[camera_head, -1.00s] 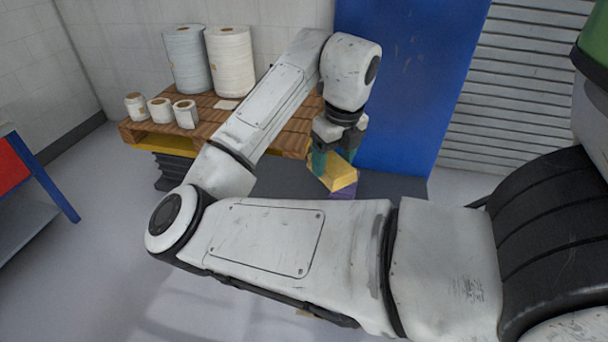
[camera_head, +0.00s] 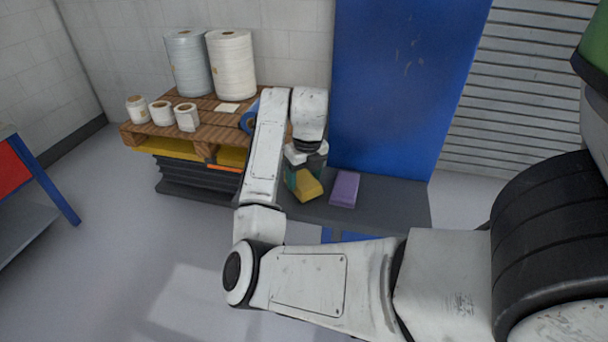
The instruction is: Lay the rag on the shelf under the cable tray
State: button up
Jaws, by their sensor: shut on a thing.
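My gripper (camera_head: 301,182), with teal fingers, is shut on a yellow folded piece (camera_head: 308,187), which looks like the rag. It is held in front of the pallet's right end, near a dark grey low surface (camera_head: 395,205); I cannot tell whether it touches that surface. A purple folded piece (camera_head: 344,189) lies on the surface just right of the gripper. I cannot make out a cable tray, nor a shelf under one, in this view.
A wooden pallet (camera_head: 215,128) on a dark stack bears white rolls (camera_head: 230,64) and a blue roll (camera_head: 249,120), partly behind my arm. A blue panel (camera_head: 395,80) stands behind the low surface. A red and blue bench (camera_head: 30,180) is at left. Floor between is clear.

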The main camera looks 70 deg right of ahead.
aim_at(307, 182)
jog(key=shift+f, duration=0.15)
jog(key=o, duration=1.1)
jog(key=shift+f, duration=0.1)
notch_tip(307, 182, up, 12)
jog(key=s, duration=0.1)
jog(key=shift+a, duration=0.45)
jog(key=shift+s, duration=0.1)
